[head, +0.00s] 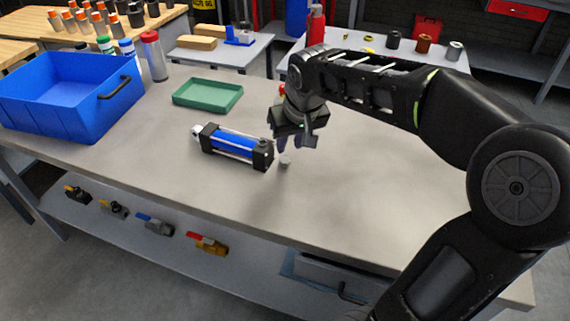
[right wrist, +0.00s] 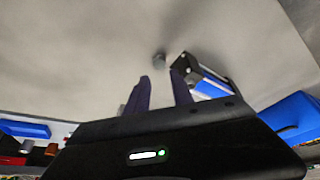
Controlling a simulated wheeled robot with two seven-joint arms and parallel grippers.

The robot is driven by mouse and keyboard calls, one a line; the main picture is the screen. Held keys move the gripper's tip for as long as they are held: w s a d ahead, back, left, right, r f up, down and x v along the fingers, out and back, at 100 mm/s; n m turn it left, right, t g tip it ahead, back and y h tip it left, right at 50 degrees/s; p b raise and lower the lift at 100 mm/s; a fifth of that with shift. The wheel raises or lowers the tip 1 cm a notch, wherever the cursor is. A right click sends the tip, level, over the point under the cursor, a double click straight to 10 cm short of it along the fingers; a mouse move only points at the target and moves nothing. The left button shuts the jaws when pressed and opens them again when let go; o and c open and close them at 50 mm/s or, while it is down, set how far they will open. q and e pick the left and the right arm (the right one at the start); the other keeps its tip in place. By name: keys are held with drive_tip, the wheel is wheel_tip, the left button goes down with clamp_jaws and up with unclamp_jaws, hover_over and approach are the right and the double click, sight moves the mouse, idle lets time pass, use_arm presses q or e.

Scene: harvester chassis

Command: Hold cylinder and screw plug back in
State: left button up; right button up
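The cylinder (head: 236,147), blue with black end blocks and silver rods, lies on the grey workbench. Its right end is close to my right gripper. A small grey plug (head: 285,160) is on the bench just off that end, apart from the cylinder. In the right wrist view the plug (right wrist: 159,59) shows beyond the fingertips, and part of the cylinder (right wrist: 205,80) shows at right, partly hidden by a finger. My right gripper (head: 289,142) points down above the bench beside the plug. Its fingers (right wrist: 162,82) are apart with nothing between them. My left gripper is not in view.
A green tray (head: 207,107) lies behind the cylinder. A blue bin (head: 45,105) stands at the bench's left, with several bottles (head: 154,56) behind it. The bench's front and right are clear. Several valves (head: 207,243) sit on the lower shelf.

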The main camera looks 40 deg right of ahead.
sight(285, 159)
drive_tip(key=shift+x, duration=1.3)
drive_tip(key=shift+x, duration=2.65)
drive_tip(key=shift+c, duration=0.5)
clamp_jaws()
